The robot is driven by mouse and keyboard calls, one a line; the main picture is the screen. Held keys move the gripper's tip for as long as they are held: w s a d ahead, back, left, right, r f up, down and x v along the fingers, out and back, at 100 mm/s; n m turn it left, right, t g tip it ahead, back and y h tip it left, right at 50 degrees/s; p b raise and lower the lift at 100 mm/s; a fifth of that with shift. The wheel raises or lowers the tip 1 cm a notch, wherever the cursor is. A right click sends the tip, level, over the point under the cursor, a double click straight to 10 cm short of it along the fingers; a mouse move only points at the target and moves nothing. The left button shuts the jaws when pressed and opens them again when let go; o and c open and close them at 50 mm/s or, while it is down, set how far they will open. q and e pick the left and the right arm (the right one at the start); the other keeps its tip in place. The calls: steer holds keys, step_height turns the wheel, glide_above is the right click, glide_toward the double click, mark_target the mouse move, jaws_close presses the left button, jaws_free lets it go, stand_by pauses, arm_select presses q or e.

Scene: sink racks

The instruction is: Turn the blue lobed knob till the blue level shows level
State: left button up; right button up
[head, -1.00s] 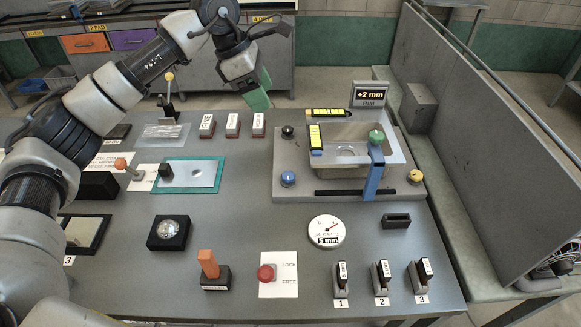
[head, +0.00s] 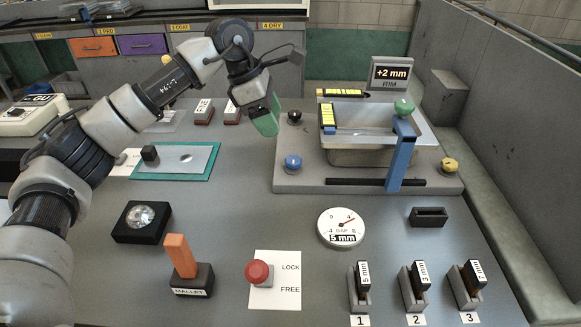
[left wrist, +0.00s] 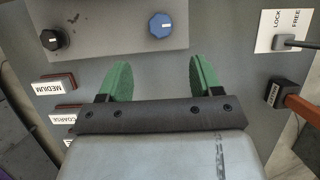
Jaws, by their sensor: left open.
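The blue lobed knob (head: 293,163) sits at the front left corner of the grey base plate (head: 310,183). It also shows in the left wrist view (left wrist: 161,25), ahead of and between the fingertips, apart from them. A yellow level (head: 328,117) with black marks lies along the sink's left rim, with a small blue part by its near end. Another yellow level (head: 343,93) lies along the back rim. Their bubbles are too small to read. My left gripper (head: 265,119), with green fingers, is open and empty above the table, left of the plate; its fingers show apart in the wrist view (left wrist: 162,80).
The display (head: 391,73) reads +2 mm.

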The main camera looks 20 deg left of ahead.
mark_target(292, 159)
arm_select(q)
steer(key=x, duration=1)
steer(key=shift+d+f+p, duration=0.15)
steer(key=shift+f+p, duration=0.1)
steer(key=shift+p, duration=0.1)
steer(key=c, duration=0.9)
steer(key=shift+c, duration=0.2)
